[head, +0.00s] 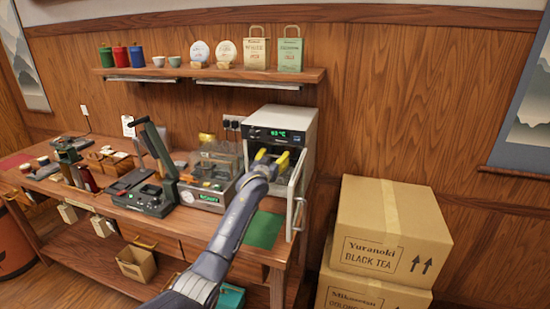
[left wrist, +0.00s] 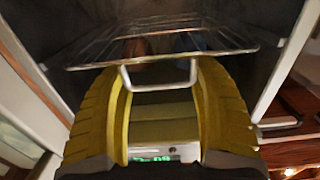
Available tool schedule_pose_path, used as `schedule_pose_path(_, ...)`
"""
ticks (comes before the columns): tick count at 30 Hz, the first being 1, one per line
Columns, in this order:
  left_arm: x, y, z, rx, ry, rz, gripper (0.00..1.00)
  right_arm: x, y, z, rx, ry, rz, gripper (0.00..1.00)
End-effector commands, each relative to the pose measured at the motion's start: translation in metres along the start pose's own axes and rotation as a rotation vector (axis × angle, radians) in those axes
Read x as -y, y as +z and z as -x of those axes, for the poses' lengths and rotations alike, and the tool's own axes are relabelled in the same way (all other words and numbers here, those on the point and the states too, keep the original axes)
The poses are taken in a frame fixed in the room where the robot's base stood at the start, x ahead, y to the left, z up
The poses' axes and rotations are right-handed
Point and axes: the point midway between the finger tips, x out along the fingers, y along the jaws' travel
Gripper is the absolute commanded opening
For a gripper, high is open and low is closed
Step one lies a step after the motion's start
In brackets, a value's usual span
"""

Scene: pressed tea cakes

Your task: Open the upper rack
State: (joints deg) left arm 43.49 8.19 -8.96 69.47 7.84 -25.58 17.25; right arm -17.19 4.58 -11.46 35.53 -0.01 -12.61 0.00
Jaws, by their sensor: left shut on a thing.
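The oven (head: 303,121), a pale metal box with a green display, stands at the right end of the bench. Its door (head: 297,197) stands open, swung out to the right. My left gripper (head: 271,157), with yellow fingers, reaches into the oven's front opening. In the left wrist view the wire rack (left wrist: 180,47) lies just past the fingertips, with its loop handle (left wrist: 160,88) between the fingers. My left gripper is shut on this handle. In the head view the gripper and forearm hide most of the oven's inside. My right gripper is not in view.
Stacked cardboard boxes (head: 392,230) stand close to the right of the bench. A green mat (head: 263,230) lies in front of the oven. A clear-sided machine (head: 212,170) and a dark press (head: 145,190) stand to the left. A shelf (head: 220,75) hangs above.

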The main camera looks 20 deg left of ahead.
Motion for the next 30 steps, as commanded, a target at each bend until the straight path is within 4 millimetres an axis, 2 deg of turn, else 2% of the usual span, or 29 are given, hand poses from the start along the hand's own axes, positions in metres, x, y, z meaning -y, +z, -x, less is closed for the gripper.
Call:
schedule_pose_path(3, -0.002, 0.0, 0.0, 0.0, 0.003, 0.002, 0.17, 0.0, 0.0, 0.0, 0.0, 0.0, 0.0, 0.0)
schedule_pose_path(9, -0.003, 0.001, 0.0, 0.0, 0.004, 0.002, 0.15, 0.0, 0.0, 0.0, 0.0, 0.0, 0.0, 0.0)
schedule_pose_path(12, -0.003, 0.001, 0.0, 0.0, 0.004, 0.002, 0.0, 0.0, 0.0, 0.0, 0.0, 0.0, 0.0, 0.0)
schedule_pose_path(26, -0.004, 0.001, 0.0, 0.0, 0.005, 0.003, 0.0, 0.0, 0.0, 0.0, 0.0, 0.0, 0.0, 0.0)
schedule_pose_path(30, -0.014, 0.001, 0.002, 0.0, 0.016, 0.004, 0.0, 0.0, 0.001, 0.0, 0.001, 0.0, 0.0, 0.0)
